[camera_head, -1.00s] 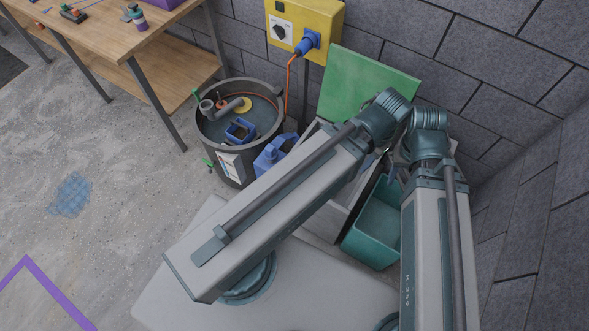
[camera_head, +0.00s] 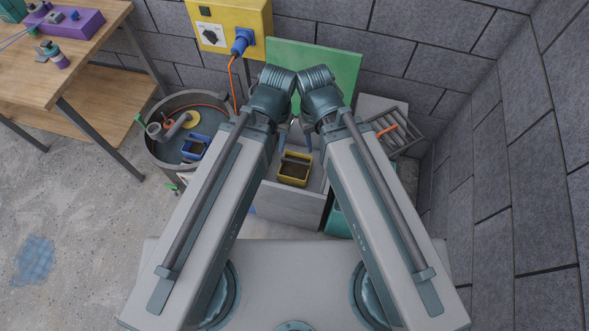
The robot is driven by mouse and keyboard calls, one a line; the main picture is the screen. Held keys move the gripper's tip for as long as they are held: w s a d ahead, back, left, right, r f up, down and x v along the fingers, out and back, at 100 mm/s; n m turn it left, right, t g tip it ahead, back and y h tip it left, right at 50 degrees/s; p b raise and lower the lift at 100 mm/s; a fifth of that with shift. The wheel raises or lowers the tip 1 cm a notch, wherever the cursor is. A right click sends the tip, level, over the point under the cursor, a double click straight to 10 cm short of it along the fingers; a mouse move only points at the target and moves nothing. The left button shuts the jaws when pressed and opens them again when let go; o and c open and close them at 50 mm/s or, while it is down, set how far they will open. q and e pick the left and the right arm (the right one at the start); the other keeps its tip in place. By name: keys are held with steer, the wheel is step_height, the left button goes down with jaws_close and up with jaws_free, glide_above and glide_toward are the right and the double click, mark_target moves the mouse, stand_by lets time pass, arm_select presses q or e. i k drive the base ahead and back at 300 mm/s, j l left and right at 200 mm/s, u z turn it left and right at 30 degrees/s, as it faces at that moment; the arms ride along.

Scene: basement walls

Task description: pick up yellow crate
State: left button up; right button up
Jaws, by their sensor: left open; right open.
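The yellow crate (camera_head: 293,171) is a small open box with a yellow rim and a dark inside. My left gripper (camera_head: 282,139) and my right gripper (camera_head: 309,141) show only as small bluish parts under the wrists, just beyond the crate in the picture. Both are open, and I see nothing held. The wrists hide much of the fingers. I cannot tell how high they are above the crate.
A round grey bin (camera_head: 160,149) with a blue crate (camera_head: 195,147) and other items stands at the left. A teal bin (camera_head: 337,222) is partly hidden by my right arm. A grey rack (camera_head: 398,133) is at the right. Block walls close off the back and right; open floor lies left.

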mark_target(294, 168)
steer(key=i+j, duration=0.1)
steer(key=j, duration=0.35)
steer(key=i+j, duration=0.1)
steer(key=j, duration=0.3)
steer(key=i+j, duration=0.1)
steer(key=j, duration=0.35)
steer(key=j+z, duration=0.35)
steer(key=z, duration=1.3)
steer(key=i+j, duration=0.05)
